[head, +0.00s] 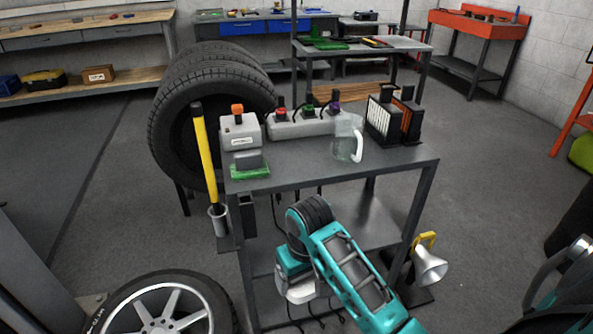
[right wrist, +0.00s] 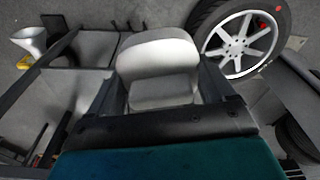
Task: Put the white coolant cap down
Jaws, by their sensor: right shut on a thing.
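My right gripper (head: 298,282) is shut on a white, rounded thing (head: 303,291), which I take to be the white coolant cap. It is low in front of the grey metal cart (head: 310,177), seen below the cart's top level. In the right wrist view the white cap (right wrist: 158,58) fills the space between the dark fingers of my right gripper (right wrist: 160,88). In the head view the gripper and wrist hide part of the cap. My left gripper is not in view.
The cart's top holds a clear jug (head: 346,138), a grey box with an orange knob (head: 239,131), and black-framed filters (head: 385,118). The lower shelf (head: 360,222) has bare room. A wheel (head: 160,306) and a white funnel (head: 430,266) are nearby.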

